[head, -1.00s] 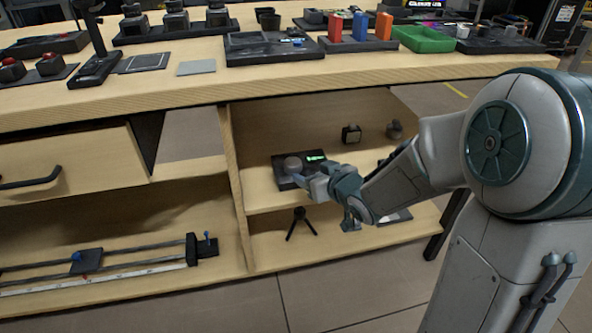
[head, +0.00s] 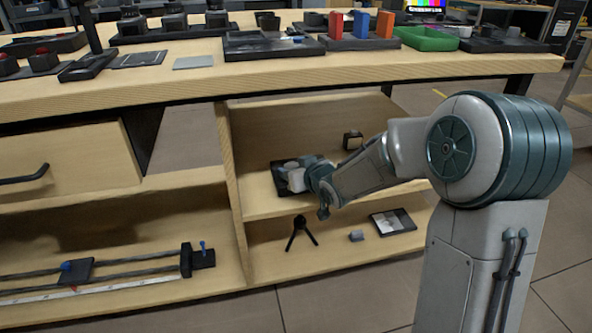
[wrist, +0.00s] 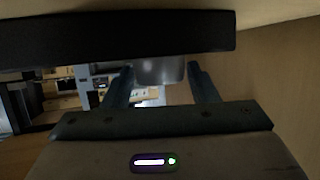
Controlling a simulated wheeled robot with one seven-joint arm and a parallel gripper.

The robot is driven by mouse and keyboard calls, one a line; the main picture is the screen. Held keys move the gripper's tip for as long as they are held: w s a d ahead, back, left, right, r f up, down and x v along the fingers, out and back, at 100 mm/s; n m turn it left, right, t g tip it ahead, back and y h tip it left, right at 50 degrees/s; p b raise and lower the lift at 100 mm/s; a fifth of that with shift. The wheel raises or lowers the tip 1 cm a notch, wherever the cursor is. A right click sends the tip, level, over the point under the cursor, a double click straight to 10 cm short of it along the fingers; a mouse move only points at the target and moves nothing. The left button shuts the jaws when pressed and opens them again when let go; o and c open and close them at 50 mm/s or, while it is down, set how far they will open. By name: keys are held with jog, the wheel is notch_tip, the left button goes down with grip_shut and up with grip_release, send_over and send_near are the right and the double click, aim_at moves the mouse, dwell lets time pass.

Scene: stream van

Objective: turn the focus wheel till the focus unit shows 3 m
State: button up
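The focus unit (head: 277,180) is a dark flat box on the upper shelf of the right cubby. Its grey round focus wheel (head: 290,164) shows just beyond my gripper (head: 289,173). In the wrist view the focus wheel (wrist: 158,70) is a dull metal cylinder against the black focus unit (wrist: 110,35). My gripper (wrist: 160,82) is open there, with one finger on each side of the wheel. The gaps look small and I cannot tell whether either finger touches. The unit's readout is hidden behind my gripper in the head view, so its value cannot be read.
A small dark cube (head: 353,140) stands farther right on the same shelf. On the shelf below are a small black tripod (head: 300,232), a grey block (head: 356,236) and a framed card (head: 392,222). The cubby's left divider (head: 232,185) is close to the unit.

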jog(key=c, duration=0.6)
jog(key=shift+o, duration=0.2)
jog(key=shift+a+m+t+h, duration=0.15)
jog(key=shift+m+t+h, duration=0.25)
jog(key=shift+m+h, duration=0.1)
jog(key=shift+s+m+t+h, duration=0.1)
jog(key=shift+m+t+h, duration=0.4)
jog(key=shift+m+h, duration=0.65)
jog(key=o, duration=1)
